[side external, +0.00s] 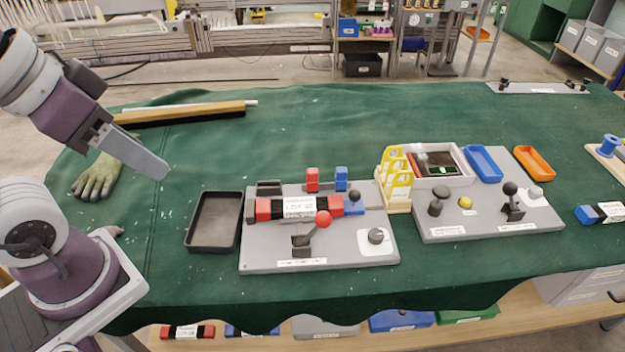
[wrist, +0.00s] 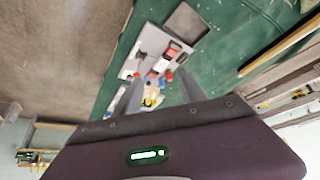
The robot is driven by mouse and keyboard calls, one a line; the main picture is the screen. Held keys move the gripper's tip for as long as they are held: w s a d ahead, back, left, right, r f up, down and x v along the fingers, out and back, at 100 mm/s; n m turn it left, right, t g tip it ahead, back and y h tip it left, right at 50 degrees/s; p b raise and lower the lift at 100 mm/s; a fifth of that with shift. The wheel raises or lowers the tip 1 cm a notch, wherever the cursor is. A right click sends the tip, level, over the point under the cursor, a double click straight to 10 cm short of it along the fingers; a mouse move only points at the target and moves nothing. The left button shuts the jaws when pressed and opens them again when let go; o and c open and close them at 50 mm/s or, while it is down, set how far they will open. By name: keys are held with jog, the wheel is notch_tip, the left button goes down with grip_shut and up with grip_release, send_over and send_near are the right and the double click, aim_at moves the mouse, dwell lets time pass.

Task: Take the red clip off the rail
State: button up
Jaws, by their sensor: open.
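The red clip (side external: 312,180) stands upright at the back of the left grey board (side external: 255,258), just left of the blue clip (side external: 341,178). The rail under the clips is mostly hidden by a cartridge (side external: 300,207) with red ends and a white label, lying in front. My gripper (side external: 163,172) is open and empty, high at the left, well apart from the clip. In the wrist view my gripper (wrist: 158,77) shows two separated fingers, with the board beyond them; there the red clip is too small to pick out.
A black empty tray (side external: 191,245) lies left of the board. A red-knobbed lever (side external: 323,219) stands in front of the cartridge. Yellow stands (side external: 395,178) and a second grey board (side external: 450,233) are to the right.

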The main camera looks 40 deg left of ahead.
jog(key=w+d+f+n+g+h, duration=0.2)
jog(key=w+d+n+g+h, duration=0.35)
jog(key=d, duration=0.25)
jog(key=n+t+h, duration=0.5)
jog(key=n+h, duration=0.1)
jog(key=n, duration=0.8)
send_over(313, 176)
jog(key=s+d, duration=0.3)
jog(key=s, duration=0.4)
notch_tip(313, 176, down, 11)
jog(key=w+a+f+n+t+y, duration=0.1)
jog(key=a+f+n, duration=0.1)
jog(key=f, duration=0.2)
jog(key=w+a+f+n+t+y, duration=0.1)
jog(key=a+f+n, duration=0.2)
jog(key=f, duration=0.1)
jog(key=w+a+f+n+t+y, duration=0.1)
jog(key=a+f+n, duration=0.1)
jog(key=f, duration=0.3)
jog(key=shift+w+a+f+n+t, duration=0.1)
jog(key=shift+w+a+n+t, duration=0.15)
jog(key=shift+a, duration=0.2)
jog(key=x, duration=0.6)
jog(key=shift+w+d, duration=0.15)
jog(key=shift+w, duration=0.25)
jog(key=shift+c, duration=0.5)
